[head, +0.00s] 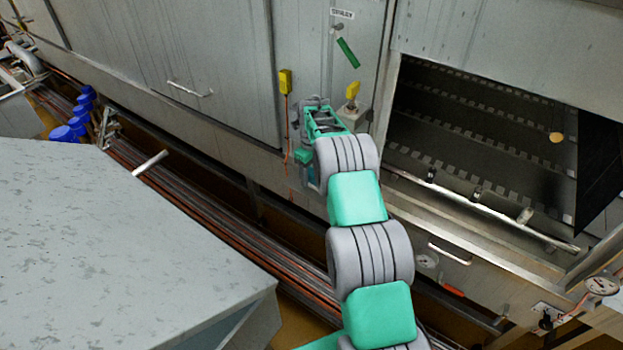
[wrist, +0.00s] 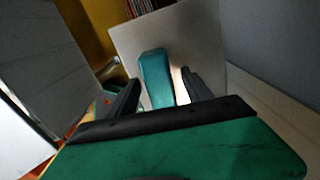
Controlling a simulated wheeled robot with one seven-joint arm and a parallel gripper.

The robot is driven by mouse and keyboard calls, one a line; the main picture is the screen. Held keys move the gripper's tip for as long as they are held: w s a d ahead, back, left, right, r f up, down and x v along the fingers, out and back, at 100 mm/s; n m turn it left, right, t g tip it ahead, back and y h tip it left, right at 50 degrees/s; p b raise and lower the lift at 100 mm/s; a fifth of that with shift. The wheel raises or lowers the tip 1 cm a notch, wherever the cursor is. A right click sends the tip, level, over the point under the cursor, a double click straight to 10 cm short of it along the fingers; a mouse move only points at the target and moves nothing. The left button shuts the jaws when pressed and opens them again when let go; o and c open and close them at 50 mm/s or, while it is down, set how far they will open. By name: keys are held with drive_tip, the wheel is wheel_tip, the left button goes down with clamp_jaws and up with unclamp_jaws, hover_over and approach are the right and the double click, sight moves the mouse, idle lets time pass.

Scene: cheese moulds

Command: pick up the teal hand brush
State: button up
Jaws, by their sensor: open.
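The teal hand brush (wrist: 155,78) shows in the wrist view as a teal block standing upright against a pale grey panel. It lies between the two dark fingers of my gripper (wrist: 158,84), which are apart, with a gap visible on the right side. On the left its edge is close to the finger, and I cannot tell whether they touch. The brush's lower end is hidden behind the gripper's body. In the head view my wrist (head: 322,122) is up against the grey machine front, and I cannot make out the brush or the fingertips there.
A yellow switch box (head: 285,82) and cable are left of my wrist, with another yellow fitting (head: 352,90) at right. The dark conveyor opening (head: 470,130) is further right. A large grey worktop (head: 110,240) fills the left front. Pipes run along the floor.

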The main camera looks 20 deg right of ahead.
clamp_jaws()
idle(0.7)
